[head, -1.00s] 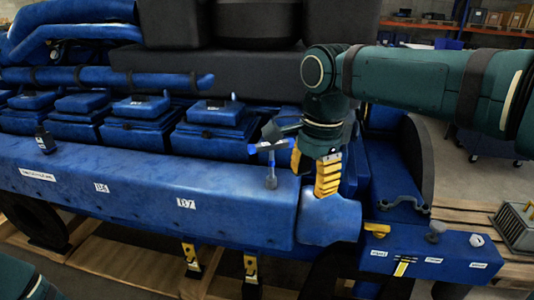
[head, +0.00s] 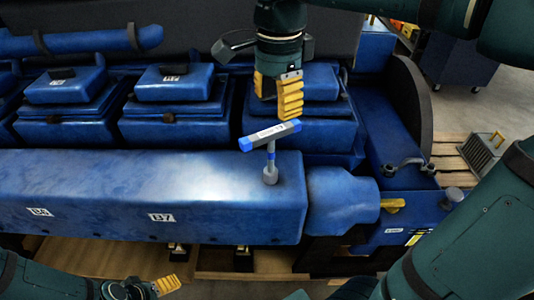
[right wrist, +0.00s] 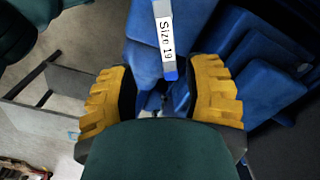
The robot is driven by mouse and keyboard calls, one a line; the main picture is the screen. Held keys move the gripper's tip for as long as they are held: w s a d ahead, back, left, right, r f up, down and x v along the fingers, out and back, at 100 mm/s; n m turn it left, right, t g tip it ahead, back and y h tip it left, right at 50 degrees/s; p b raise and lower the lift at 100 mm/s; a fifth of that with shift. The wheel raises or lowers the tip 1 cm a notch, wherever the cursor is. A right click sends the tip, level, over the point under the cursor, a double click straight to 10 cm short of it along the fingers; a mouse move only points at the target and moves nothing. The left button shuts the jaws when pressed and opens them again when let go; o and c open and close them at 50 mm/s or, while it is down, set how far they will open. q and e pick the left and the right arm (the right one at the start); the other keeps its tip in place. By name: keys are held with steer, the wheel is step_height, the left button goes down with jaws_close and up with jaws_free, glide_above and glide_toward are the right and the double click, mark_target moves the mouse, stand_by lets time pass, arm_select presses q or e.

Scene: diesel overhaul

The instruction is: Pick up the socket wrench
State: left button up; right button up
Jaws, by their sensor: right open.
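The socket wrench (head: 270,136) stands upright on the blue engine ledge (head: 110,180). It has a grey T-handle with blue ends and a thin stem down to a grey socket. Its label reads "Size 19" in the right wrist view (right wrist: 165,38). My right gripper (head: 277,103) is open and empty, pointing down just above and behind the handle in the head view. In the right wrist view its yellow fingers (right wrist: 163,95) are spread, with one handle end showing between and beyond them. My left gripper (head: 150,288) is low at the left, its fingers partly hidden.
Blue cylinder covers (head: 175,85) stand behind the ledge. A rounded blue housing (head: 340,203) and a yellow part (head: 392,204) lie right of the wrench. A grey caged box (head: 482,150) sits on a wooden pallet at far right.

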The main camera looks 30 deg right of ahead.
mark_target(272, 138)
step_height(272, 138, down, 6)
steer(key=shift+w+r, duration=0.1)
steer(key=f, duration=0.4)
steer(key=shift+w+a+b, duration=0.25)
steer(key=shift+w+b, duration=0.1)
steer(key=shift+w, duration=0.05)
steer(key=shift+f, duration=0.65)
jaws_close()
